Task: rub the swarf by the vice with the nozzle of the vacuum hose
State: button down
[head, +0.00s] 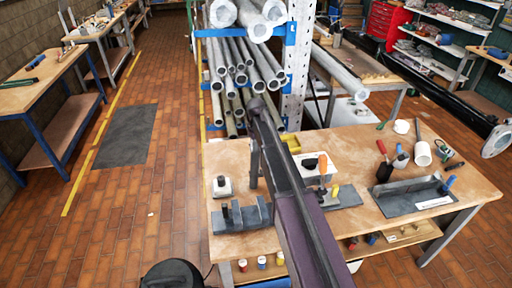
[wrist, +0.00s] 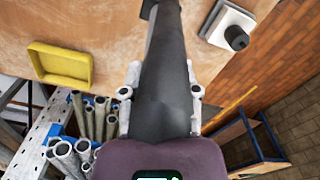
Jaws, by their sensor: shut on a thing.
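My gripper (wrist: 162,98) is shut around a dark grey, tapering nozzle (wrist: 168,60) in the wrist view, with one pale finger on each side. In the head view the nozzle (head: 253,168) hangs steeply down over the bench, beyond the vice and apart from it as far as I can tell. My dark arm hides much of the gripper there. The grey vice (head: 242,219) sits at the bench's near left corner. I cannot make out swarf beside it. A round black body (head: 172,276), perhaps the vacuum, stands on the floor at the bottom edge.
On the wooden bench (head: 390,218) are a white block with a black knob (head: 222,186), a yellow tray (head: 290,143), a white box (head: 313,168) and a grey tray (head: 410,200). A pipe rack (head: 298,60) stands behind. Open floor lies left.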

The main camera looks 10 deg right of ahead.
jog(key=shift+r+p, duration=0.95)
jog(key=shift+r, duration=0.25)
jog(key=d, duration=0.1)
jog(key=s+d, duration=0.1)
jog(key=s+d+f+b, duration=0.1)
jog(key=d, duration=0.1)
jog(key=shift+s, duration=0.1)
jog(key=shift+f, duration=0.2)
